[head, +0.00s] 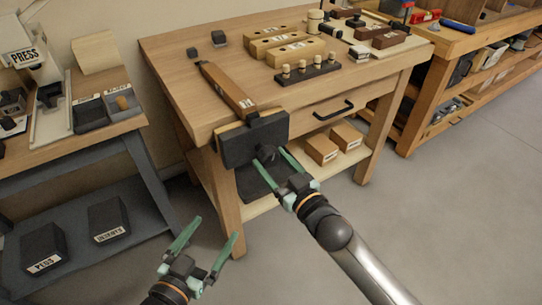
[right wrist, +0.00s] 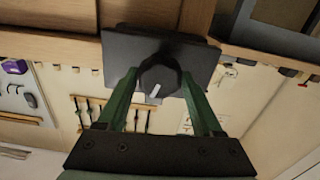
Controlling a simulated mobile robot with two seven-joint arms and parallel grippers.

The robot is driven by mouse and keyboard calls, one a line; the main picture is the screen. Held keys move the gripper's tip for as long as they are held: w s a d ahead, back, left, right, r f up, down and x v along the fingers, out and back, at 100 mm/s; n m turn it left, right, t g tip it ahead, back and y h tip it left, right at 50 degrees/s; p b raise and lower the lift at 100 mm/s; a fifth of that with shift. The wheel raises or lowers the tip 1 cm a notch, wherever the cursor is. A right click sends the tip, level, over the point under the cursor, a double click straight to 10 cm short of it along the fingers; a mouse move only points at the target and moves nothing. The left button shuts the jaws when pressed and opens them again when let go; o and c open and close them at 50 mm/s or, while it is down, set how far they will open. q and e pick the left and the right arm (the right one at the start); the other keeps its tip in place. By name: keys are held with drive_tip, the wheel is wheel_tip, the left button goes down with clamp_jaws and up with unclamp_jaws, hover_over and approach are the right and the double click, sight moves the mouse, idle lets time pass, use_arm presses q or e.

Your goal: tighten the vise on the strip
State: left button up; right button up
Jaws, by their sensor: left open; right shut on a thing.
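The vise (head: 238,144) is a dark block on the front edge of the wooden bench. A brown wooden strip (head: 228,91) lies on the benchtop, running back from the vise; its front end is by the vise's dark top piece. In the right wrist view, the vise's round dark knob (right wrist: 160,73) with a white mark sits in front of the dark jaw plate (right wrist: 118,52). My right gripper (head: 270,158) is shut on the knob, one green finger on each side. My left gripper (head: 217,228) is open and empty, low in front of the bench.
Wooden blocks (head: 283,42) and a dark rack with pegs (head: 306,70) stand on the bench (head: 180,62). A drawer handle (head: 332,110) is right of the vise. A side table (head: 60,137) with a press stands at left. The floor at right is clear.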

drive_tip(key=shift+m, duration=0.3)
drive_tip(key=shift+m+p, duration=0.45)
drive_tip(key=shift+m, duration=0.15)
drive_tip(key=shift+m+p, duration=0.4)
drive_tip(key=shift+m, duration=1)
drive_tip(key=shift+f, duration=0.1)
drive_tip(key=m+p, duration=0.1)
drive_tip(key=m, duration=0.1)
drive_tip(key=shift+m, duration=0.3)
drive_tip(key=shift+m+p, duration=0.3)
drive_tip(key=shift+m, duration=0.4)
